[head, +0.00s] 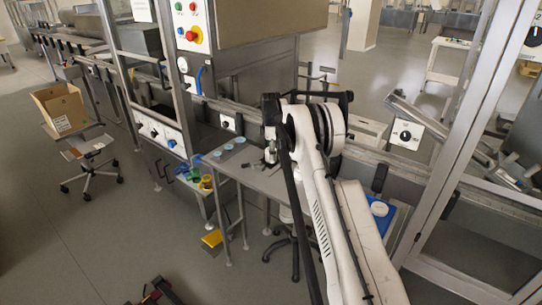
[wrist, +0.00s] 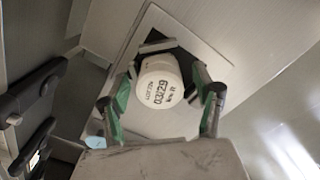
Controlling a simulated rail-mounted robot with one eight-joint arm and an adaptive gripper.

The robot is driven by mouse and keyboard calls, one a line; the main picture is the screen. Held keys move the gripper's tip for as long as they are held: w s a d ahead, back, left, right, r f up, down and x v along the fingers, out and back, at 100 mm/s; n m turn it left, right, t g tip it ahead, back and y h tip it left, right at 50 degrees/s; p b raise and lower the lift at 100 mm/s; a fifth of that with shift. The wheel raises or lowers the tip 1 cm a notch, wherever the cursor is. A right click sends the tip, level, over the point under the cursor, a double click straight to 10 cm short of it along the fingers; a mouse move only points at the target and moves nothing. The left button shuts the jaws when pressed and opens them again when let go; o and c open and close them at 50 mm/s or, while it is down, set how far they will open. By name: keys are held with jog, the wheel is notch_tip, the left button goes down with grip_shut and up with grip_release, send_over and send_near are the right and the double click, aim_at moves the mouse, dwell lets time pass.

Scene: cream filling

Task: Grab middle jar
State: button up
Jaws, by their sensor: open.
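A white jar (wrist: 160,82) with a printed lot code and the date 03/29 shows in the middle of the wrist view. My gripper (wrist: 162,76) is open, with one green-padded finger on each side of the jar. Whether either finger touches it, I cannot tell. In the head view my gripper (head: 270,156) is small and low over the grey metal table (head: 262,182). The jar cannot be made out clearly there. Another white round container (head: 379,209) sits on a blue tray (head: 386,224) to the right, partly beside my arm.
Several light blue round items (head: 228,146) lie on the table left of my gripper. A control panel with buttons (head: 190,30) rises behind. A metal frame post (head: 455,150) stands at right.

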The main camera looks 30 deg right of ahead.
jog(key=c, duration=1.3)
jog(key=shift+r, duration=0.2)
